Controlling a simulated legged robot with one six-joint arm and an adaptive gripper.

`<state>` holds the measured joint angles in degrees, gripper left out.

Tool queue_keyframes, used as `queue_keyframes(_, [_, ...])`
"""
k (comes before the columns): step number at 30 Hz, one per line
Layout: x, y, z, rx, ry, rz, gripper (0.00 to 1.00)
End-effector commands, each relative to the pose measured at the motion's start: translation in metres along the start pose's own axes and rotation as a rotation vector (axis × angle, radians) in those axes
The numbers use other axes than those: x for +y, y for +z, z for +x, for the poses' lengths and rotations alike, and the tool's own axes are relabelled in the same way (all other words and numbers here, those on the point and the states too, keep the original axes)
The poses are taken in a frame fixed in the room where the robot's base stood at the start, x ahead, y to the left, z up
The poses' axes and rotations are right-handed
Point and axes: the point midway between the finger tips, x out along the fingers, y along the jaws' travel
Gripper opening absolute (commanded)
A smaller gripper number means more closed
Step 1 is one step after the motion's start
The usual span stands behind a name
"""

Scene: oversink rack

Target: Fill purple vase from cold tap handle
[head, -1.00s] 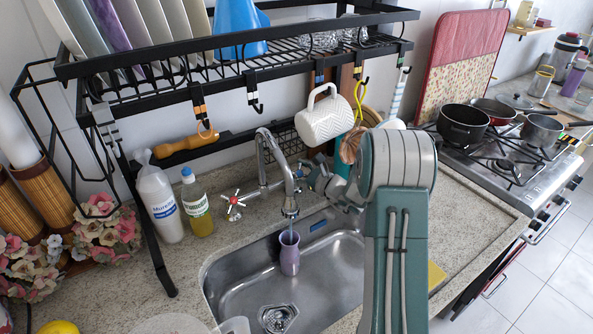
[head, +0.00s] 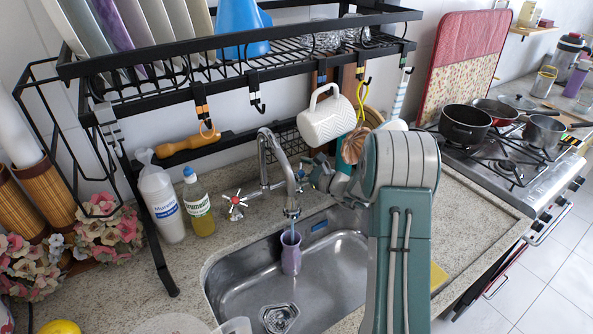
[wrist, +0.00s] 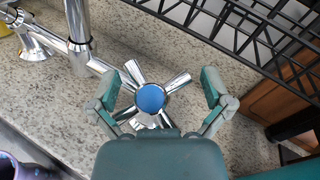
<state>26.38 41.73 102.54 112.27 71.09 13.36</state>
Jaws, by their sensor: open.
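The purple vase (head: 291,252) stands upright in the sink (head: 240,278), under the spout of the chrome faucet (head: 288,172). Part of its rim also shows at the lower left of the wrist view (wrist: 14,168). The cold tap handle (wrist: 151,98) is a chrome cross with a blue cap. My gripper (wrist: 160,92) is open, with one finger on each side of this handle; I cannot tell whether they touch it. In the head view, my gripper (head: 322,178) is beside the faucet's right side, and the cold handle is mostly hidden.
The red-capped tap handle (head: 235,204) is left of the spout. A black rack (head: 240,80) spans above, with a white mug (head: 326,120) hanging near my arm.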

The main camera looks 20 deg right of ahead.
Motion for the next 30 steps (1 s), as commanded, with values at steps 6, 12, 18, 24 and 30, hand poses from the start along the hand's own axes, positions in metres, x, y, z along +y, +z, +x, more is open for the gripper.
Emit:
queue_keyframes(6, [-0.001, -0.001, -0.016, 0.003, -0.002, 0.001, 1.0])
queue_keyframes(12, [-0.001, -0.001, -0.056, 0.002, -0.004, 0.001, 1.0])
queue_keyframes(18, [-0.001, -0.002, -0.096, 0.002, -0.003, 0.001, 1.0])
queue_keyframes(24, [-0.001, -0.002, -0.116, 0.002, 0.0, 0.0, 1.0])
queue_keyframes(30, [0.0, -0.002, -0.119, 0.001, 0.0, 0.001, 1.0])
